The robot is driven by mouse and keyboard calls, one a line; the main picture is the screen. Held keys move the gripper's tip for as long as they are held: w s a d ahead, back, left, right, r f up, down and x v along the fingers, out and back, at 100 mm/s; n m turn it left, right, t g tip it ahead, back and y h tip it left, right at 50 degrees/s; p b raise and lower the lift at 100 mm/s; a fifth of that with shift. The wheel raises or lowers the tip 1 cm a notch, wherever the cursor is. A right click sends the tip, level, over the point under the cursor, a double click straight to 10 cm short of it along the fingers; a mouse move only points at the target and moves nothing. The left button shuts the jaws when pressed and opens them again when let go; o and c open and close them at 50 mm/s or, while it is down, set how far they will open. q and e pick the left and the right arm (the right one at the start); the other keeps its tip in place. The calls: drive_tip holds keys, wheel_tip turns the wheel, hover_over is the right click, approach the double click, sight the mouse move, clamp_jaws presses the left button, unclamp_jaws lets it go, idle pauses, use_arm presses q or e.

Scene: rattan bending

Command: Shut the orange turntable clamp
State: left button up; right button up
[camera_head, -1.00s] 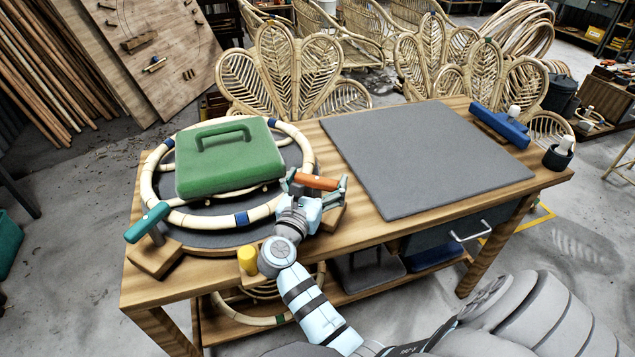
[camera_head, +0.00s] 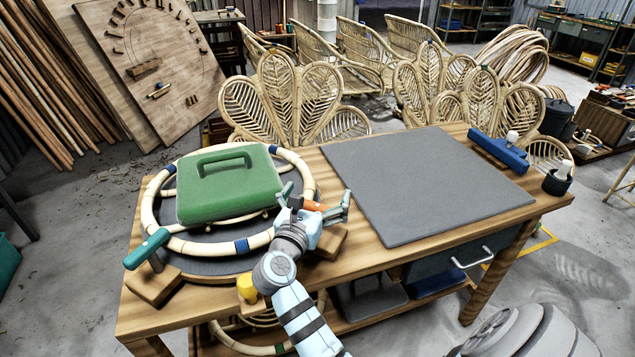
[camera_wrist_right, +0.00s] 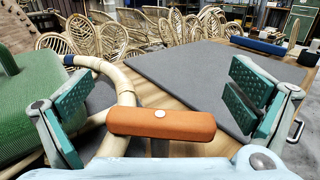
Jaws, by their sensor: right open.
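The orange clamp handle (camera_wrist_right: 161,124) lies crosswise between the open fingers of my right gripper (camera_wrist_right: 160,110) in the right wrist view. Neither finger pad visibly touches it. In the head view the right gripper (camera_head: 315,203) is at the turntable's right edge and hides most of the orange handle (camera_head: 313,206). The clamp's wooden block (camera_head: 330,242) shows beside the gripper. The turntable holds a rattan ring (camera_head: 215,247) with a green weight (camera_head: 228,186) on top. A teal-handled clamp (camera_head: 147,249) stands at the left. My left gripper is not in view.
A grey mat (camera_head: 425,185) covers the table's right part and is clear. A blue tool (camera_head: 499,150) and a dark cup (camera_head: 557,182) stand at the right end. A yellow knob (camera_head: 247,288) is at the front edge. Rattan chair backs (camera_head: 295,95) stand behind.

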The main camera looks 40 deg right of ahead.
wheel_tip(320, 180, up, 6)
drive_tip(key=shift+r, duration=0.2)
idle(0.3)
